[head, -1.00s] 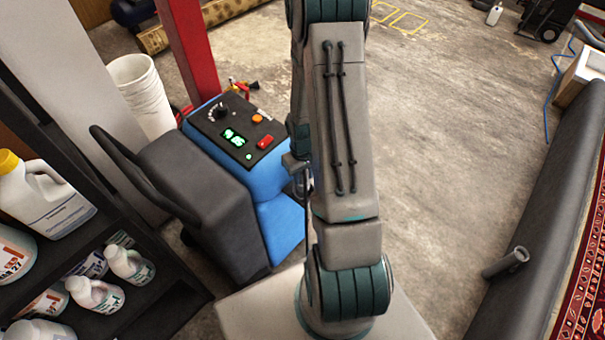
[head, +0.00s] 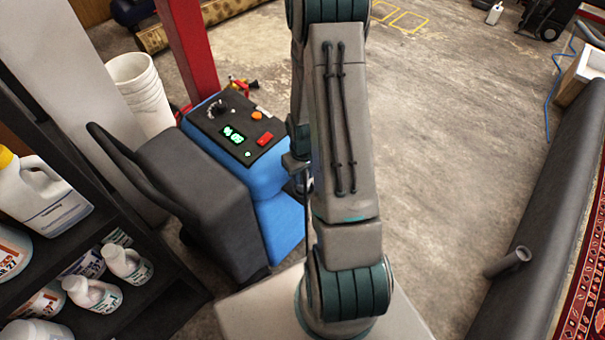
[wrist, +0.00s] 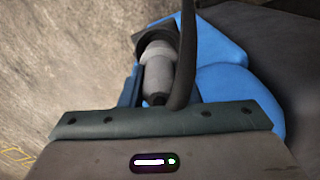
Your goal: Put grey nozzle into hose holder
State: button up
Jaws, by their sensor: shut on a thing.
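The grey nozzle (wrist: 158,74) shows in the wrist view, with a dark hose (wrist: 187,50) curving up beside it. My gripper (wrist: 155,55) is shut on the nozzle; its fingers are only partly visible past the wrist plate. A dark angular piece surrounds the nozzle's far end; I cannot tell whether it is a finger or a holder. The blue machine (wrist: 214,45) lies just behind. In the head view my arm hides the nozzle and most of the gripper, to the right of the blue machine (head: 275,180). I cannot identify the hose holder with certainty.
A short grey tube (head: 508,262) sits on the dark padded wall (head: 545,200) at right, beside a red rug (head: 585,290). A shelf with several bottles (head: 45,190) stands at left. White buckets (head: 143,95) and a red post (head: 186,50) stand behind the machine. Open floor lies right of my arm.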

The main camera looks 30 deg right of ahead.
jog(key=shift+f+b, duration=1.05)
jog(key=shift+f, duration=0.2)
jog(key=o, duration=1.2)
jog(key=shift+r, duration=0.1)
jog(key=shift+c, duration=0.2)
notch_tip(320, 180, up, 14)
jog(key=shift+f, duration=0.1)
jog(key=s+a+r+t, duration=0.1)
jog(key=s+a+r, duration=0.5)
jog(key=r, duration=0.2)
jog(key=s+a+r+t, duration=0.2)
jog(key=s+a+r, duration=0.4)
jog(key=r, duration=0.3)
jog(key=shift+s, duration=0.25)
